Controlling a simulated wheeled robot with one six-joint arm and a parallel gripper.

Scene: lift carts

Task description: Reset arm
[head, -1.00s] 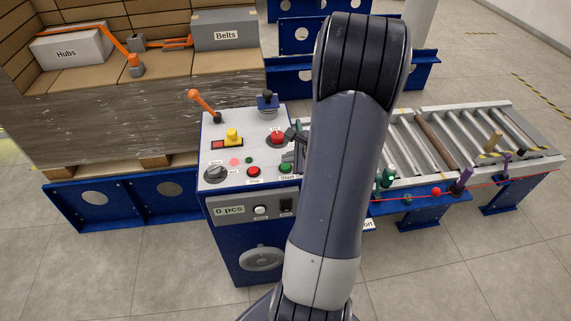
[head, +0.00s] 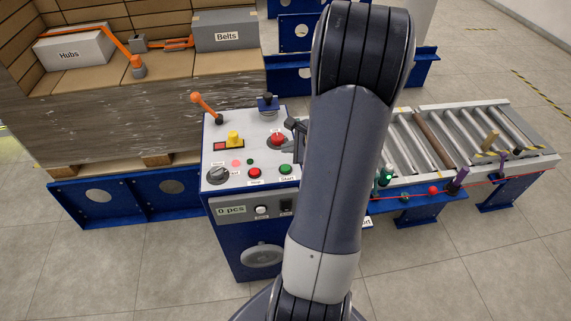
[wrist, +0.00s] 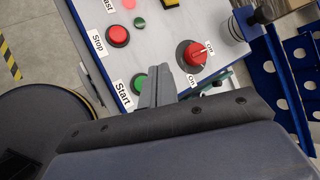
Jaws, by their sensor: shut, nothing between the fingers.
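My gripper (wrist: 158,88) shows in the wrist view with its fingers together and nothing between them. It is over the right part of the control panel (wrist: 165,45), between the green Start button (wrist: 138,83) and the red Off/On rotary switch (wrist: 193,56). In the head view the gripper tip (head: 296,135) shows at the panel's right edge, beside the red switch (head: 277,139). Whether it touches the panel I cannot tell. My arm hides much of the middle of the head view. The Start button (head: 286,169) is visible there.
A roller conveyor (head: 480,140) runs to the right. A wrapped pallet (head: 120,115) with boxes is at left. Floor in front is clear.

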